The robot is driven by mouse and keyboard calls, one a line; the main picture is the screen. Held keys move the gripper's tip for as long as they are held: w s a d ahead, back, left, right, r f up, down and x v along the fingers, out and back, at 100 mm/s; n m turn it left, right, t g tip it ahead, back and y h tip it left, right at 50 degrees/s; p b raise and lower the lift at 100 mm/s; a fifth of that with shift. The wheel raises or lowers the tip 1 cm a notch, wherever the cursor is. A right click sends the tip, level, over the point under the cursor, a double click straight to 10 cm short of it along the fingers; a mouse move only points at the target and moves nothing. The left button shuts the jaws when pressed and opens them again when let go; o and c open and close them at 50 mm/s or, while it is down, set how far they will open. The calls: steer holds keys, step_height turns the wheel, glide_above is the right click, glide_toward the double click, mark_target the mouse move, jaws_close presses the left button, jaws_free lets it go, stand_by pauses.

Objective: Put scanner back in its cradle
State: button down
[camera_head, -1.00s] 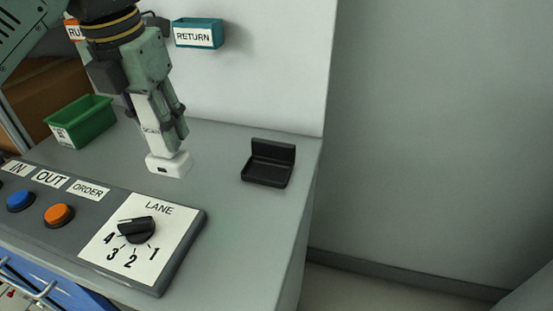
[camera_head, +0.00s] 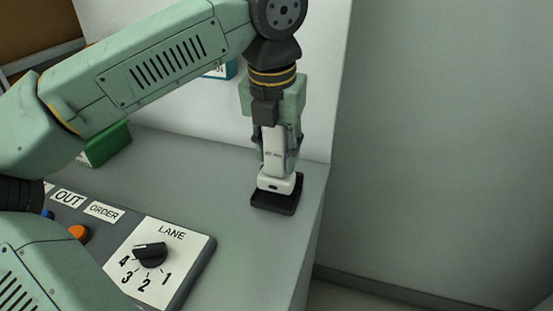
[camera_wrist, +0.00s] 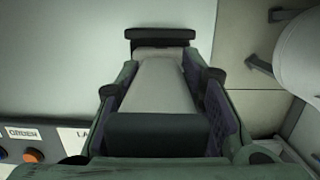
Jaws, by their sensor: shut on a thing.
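The white scanner (camera_head: 275,160) is upright between the fingers of my gripper (camera_head: 277,146), which is shut on it. Its wider white head points down. The black cradle (camera_head: 276,204) is on the bench near the right edge, directly below the scanner. The scanner's head overlaps the cradle in the head view and hides much of it; I cannot tell whether they touch. In the wrist view the scanner (camera_wrist: 152,85) lies between both fingers (camera_wrist: 160,95), and a dark part of the cradle (camera_wrist: 160,34) shows past its far end.
The control panel with the LANE dial (camera_head: 150,254) and an orange button (camera_head: 78,233) is at the front left. A green bin (camera_head: 106,146) is partly hidden behind my arm. A white wall (camera_head: 325,70) stands behind the bench. The bench's right edge is close to the cradle.

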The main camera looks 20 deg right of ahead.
mark_target(276, 165)
steer(key=shift+f+p, duration=0.45)
steer(key=shift+f, duration=1.2)
steer(key=c, duration=1.1)
jaws_free()
steer(key=r, duration=0.4)
steer(key=s+r+b, duration=0.1)
steer(key=r, duration=0.3)
steer(key=a+r+b, duration=0.1)
steer(key=r, duration=0.3)
steer(key=shift+s, duration=0.3)
